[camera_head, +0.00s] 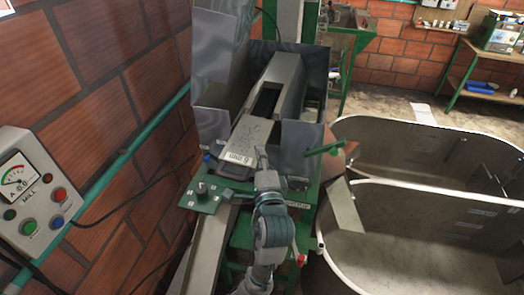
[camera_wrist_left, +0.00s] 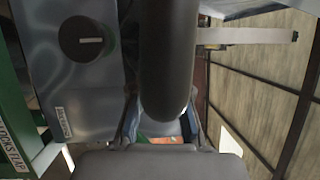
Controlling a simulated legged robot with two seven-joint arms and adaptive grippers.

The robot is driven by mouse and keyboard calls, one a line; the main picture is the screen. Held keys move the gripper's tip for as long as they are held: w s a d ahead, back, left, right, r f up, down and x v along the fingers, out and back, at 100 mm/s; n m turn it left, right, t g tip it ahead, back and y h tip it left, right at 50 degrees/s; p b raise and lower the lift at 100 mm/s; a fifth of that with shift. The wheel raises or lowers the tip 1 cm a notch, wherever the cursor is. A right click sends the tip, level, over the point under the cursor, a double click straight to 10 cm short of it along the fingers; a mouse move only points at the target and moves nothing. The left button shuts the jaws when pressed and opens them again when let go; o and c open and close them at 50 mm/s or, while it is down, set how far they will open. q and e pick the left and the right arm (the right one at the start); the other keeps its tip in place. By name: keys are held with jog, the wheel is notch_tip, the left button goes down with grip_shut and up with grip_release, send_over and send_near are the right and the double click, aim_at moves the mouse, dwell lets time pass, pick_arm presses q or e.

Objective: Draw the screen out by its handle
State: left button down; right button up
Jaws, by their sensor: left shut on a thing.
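The screen (camera_head: 250,138) is a grey metal piece with a "6 mm" label on its near end. It lies sloping in the grey pulper housing (camera_head: 212,122), with a dark opening (camera_head: 265,100) behind it. My left gripper (camera_head: 262,162) is at the near right end of the screen, in front of the housing. In the left wrist view a thick dark grey round bar (camera_wrist_left: 168,60), which looks like the handle, runs between the fingers of my left gripper (camera_wrist_left: 160,128), which is shut on it. The join of bar and screen is hidden. My right gripper is not in view.
A control box with a dial and buttons (camera_head: 35,190) is on the brick wall at left. A small green switch panel (camera_head: 205,196) sits left of my arm. A green lever (camera_head: 325,149) and large grey tanks (camera_head: 425,190) stand at right.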

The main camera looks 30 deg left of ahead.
pick_arm(q)
jog(key=shift+s+d+p, duration=0.15)
jog(key=shift+s+d, duration=0.05)
jog(key=shift+s, duration=0.45)
jog(key=shift+s+d+p, duration=0.15)
jog(key=shift+s, duration=0.5)
